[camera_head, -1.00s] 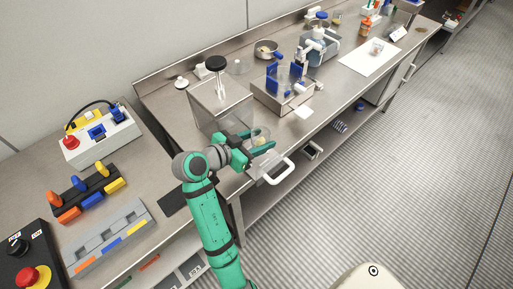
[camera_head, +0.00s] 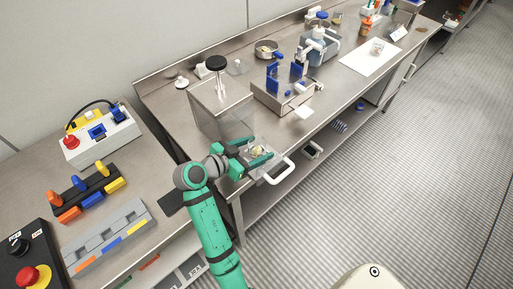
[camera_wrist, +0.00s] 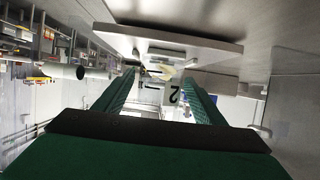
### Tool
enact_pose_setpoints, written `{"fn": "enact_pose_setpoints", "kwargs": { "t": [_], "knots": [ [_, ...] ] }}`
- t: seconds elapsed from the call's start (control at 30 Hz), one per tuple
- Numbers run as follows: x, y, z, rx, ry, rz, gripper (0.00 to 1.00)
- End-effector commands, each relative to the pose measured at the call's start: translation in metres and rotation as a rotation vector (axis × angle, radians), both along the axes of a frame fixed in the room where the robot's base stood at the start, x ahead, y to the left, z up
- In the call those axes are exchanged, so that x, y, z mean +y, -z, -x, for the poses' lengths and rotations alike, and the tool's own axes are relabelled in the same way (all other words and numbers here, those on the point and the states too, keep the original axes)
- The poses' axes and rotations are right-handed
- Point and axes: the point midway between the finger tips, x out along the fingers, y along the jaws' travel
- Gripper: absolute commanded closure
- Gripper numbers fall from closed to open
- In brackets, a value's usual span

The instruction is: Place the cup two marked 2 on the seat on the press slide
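The cup two (camera_head: 257,151) is small and clear with something yellowish inside. It is between the fingertips of my gripper (camera_head: 254,153), low over the front of the press. In the wrist view a pale face with a dark 2 (camera_wrist: 174,95) shows between the two green fingers, which stand apart by about the cup's width. The press (camera_head: 222,105) is a clear-walled box with a black knob on top. Its slide, with a white handle (camera_head: 283,172), sticks out at the front, under and beside the fingers. The seat is largely hidden by the gripper and cup.
A steel stand with blue parts (camera_head: 284,95) is right of the press. A pan (camera_head: 266,49) and a white sheet (camera_head: 370,57) lie farther back. A grey slotted rack (camera_head: 108,235) and a coloured-handle block (camera_head: 88,190) are on the left bench.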

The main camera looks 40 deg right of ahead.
Motion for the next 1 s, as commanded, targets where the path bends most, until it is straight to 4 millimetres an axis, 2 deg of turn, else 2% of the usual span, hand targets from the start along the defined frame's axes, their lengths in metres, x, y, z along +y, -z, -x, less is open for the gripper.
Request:
{"fn": "enact_pose_setpoints", "kwargs": {
  "t": [0.37, 0.47, 0.8, 1.0],
  "knots": [
    [0.003, -0.005, 0.000, -0.001, -0.002, 0.001, 0.37],
    [0.015, -0.009, 0.000, 0.000, -0.003, 0.000, 0.37],
    [0.077, -0.035, 0.005, -0.002, -0.003, 0.000, 0.37],
    [0.102, -0.045, 0.007, -0.001, -0.003, 0.000, 0.37]
  ]
}}
